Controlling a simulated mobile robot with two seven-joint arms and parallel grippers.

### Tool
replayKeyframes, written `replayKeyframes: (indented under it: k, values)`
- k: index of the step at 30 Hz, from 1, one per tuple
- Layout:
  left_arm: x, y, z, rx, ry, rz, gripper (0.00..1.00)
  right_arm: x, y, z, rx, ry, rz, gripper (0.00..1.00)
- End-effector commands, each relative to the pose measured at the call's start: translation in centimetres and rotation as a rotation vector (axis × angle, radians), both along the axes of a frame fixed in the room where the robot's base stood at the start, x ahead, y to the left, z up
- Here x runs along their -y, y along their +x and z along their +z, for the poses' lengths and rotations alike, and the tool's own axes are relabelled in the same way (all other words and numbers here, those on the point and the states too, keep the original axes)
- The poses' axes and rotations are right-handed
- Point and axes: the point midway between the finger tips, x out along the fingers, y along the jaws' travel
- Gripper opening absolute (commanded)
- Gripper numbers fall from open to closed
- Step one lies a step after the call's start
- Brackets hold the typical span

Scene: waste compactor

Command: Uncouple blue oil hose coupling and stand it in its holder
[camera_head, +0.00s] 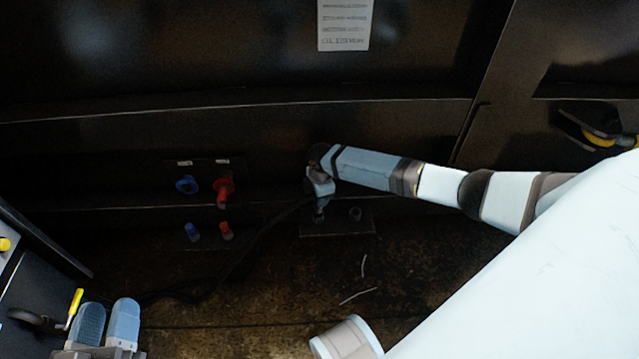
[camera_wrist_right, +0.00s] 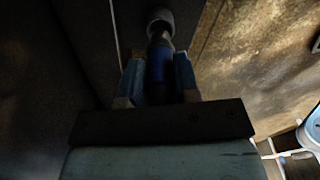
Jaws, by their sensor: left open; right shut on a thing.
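My right gripper (camera_wrist_right: 158,80) is shut on the blue hose coupling (camera_wrist_right: 160,63), a blue cylinder with a grey, rounded end, seen between two blue-grey fingers. In the head view my right gripper (camera_head: 319,180) is at the wall's lower part, just above a small dark plate (camera_head: 338,230) with round fittings. The coupling is mostly hidden there, and I cannot tell whether it touches the plate. A blue port (camera_head: 187,184) is on the wall panel to the left, beside a red coupling (camera_head: 224,190). My left gripper (camera_head: 105,325) is open and empty at the lower left.
Below the panel are a blue stub (camera_head: 192,232) and a red stub (camera_head: 226,231). A dark hose (camera_head: 250,243) curves from near my right gripper down to the left. A dark box with a yellow handle (camera_head: 75,303) stands beside my left gripper. The brown floor ahead is mostly clear.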

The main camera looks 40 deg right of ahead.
Motion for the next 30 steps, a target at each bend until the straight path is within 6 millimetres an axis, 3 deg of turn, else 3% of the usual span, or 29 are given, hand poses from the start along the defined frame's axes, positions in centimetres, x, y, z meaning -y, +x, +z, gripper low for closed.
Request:
replayKeyframes:
  k: [30]
  values:
    - [0.02, 0.19, 1.0, 0.008, -0.001, 0.001, 0.45, 0.0, 0.03, 0.07, 0.001, 0.0, 0.0, 0.0]
